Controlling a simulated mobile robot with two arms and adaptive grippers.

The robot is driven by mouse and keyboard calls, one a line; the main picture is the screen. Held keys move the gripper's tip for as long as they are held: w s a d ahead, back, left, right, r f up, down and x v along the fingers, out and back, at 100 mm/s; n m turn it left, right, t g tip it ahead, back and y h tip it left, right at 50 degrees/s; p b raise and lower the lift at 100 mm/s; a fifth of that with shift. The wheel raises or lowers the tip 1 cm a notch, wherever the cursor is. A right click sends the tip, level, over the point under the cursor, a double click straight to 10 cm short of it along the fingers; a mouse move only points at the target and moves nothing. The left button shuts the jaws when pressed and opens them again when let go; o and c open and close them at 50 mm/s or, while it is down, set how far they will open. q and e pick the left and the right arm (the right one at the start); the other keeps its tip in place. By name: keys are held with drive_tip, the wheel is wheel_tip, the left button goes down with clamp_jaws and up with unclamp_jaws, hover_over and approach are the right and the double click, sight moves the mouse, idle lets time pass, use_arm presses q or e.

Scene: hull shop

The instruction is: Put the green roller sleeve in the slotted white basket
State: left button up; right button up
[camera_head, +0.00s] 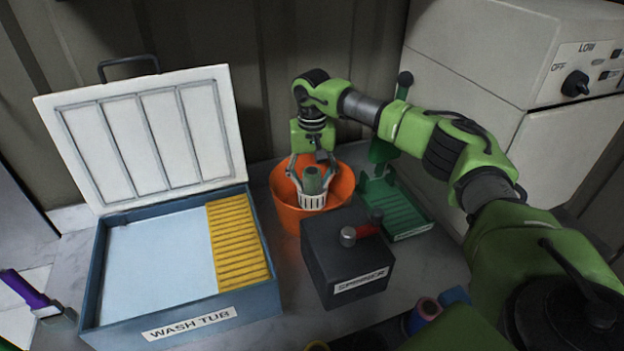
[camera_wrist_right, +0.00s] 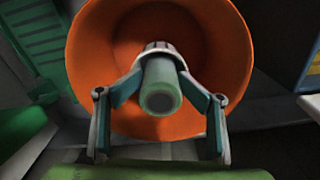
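The green roller sleeve (camera_head: 313,180) is upright, its lower end in the slotted white basket (camera_head: 312,201). The basket is inside the orange bucket (camera_head: 283,207). My right gripper (camera_head: 312,183) points down over the bucket, with a finger on each side of the sleeve. In the right wrist view the sleeve (camera_wrist_right: 160,95) shows end-on between the fingers (camera_wrist_right: 160,78), which appear to press on its sides. The white basket rim (camera_wrist_right: 160,47) shows beyond it; the sleeve's lower end is hidden inside. My left gripper is not in view.
The blue wash tub (camera_head: 215,308) with its raised lid (camera_head: 160,140) stands left of the bucket. The black spinner box (camera_head: 345,250) stands close in front. A green ribbed tray (camera_head: 402,212) is right of the bucket, and several coloured tubes (camera_head: 428,308) are at the front.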

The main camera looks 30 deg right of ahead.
sight(313, 171)
drive_tip(key=shift+s+f, duration=0.15)
drive_tip(key=shift+r, duration=0.25)
drive_tip(key=shift+r+p, duration=0.6)
drive_tip(key=shift+p, duration=0.05)
drive_tip(key=r+b, duration=0.2)
drive_tip(key=shift+w+d+r, duration=0.1)
drive_tip(key=shift+w+r, duration=0.1)
drive_tip(key=shift+r, duration=0.15)
wheel_tip(313, 171, up, 8)
drive_tip(key=shift+r+b, duration=0.1)
drive_tip(key=shift+b, duration=0.9)
drive_tip(key=shift+r, duration=0.45)
